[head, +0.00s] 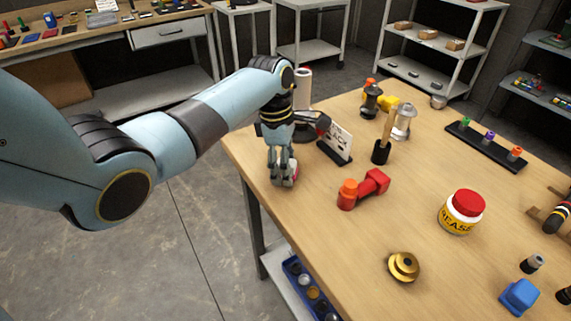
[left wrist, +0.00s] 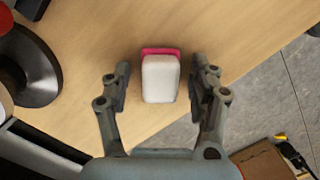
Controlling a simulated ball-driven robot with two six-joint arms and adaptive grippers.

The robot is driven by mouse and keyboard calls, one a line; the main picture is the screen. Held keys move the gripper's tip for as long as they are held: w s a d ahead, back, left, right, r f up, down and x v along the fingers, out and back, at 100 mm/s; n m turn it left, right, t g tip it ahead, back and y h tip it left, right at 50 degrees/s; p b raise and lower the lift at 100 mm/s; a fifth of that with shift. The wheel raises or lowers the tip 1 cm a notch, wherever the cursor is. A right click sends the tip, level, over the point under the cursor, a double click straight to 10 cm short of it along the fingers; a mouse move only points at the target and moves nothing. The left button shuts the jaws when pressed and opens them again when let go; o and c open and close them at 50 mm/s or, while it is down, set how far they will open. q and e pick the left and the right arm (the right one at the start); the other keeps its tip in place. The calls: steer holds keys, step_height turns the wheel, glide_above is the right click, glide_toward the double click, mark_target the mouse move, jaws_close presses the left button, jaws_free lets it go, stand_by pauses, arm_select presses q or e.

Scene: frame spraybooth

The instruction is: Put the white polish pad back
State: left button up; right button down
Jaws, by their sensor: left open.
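The white polish pad (left wrist: 160,79) is a white block with a pinkish-red layer at its far end. In the left wrist view it sits between the two fingers, near the workbench edge, with gaps on both sides. My left gripper (head: 284,182) is open above the left edge of the workbench (head: 310,215); its fingers also show in the left wrist view (left wrist: 162,85). My right gripper is not in view.
Behind the gripper stand a white roll on a dark round base (head: 303,92) and a sign in a black stand (head: 336,141). The front left bench top is clear.

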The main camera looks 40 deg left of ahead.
mark_target(279, 160)
arm_select(q)
steer(key=r, duration=0.3)
steer(key=a+r, duration=0.1)
steer(key=r, duration=0.6)
steer(key=shift+s+a+r, duration=0.15)
steer(key=shift+a+r, duration=0.1)
steer(key=shift+r, duration=0.05)
steer(key=shift+a+r, duration=0.1)
steer(key=shift+r, duration=0.65)
steer(key=shift+s+f, duration=0.1)
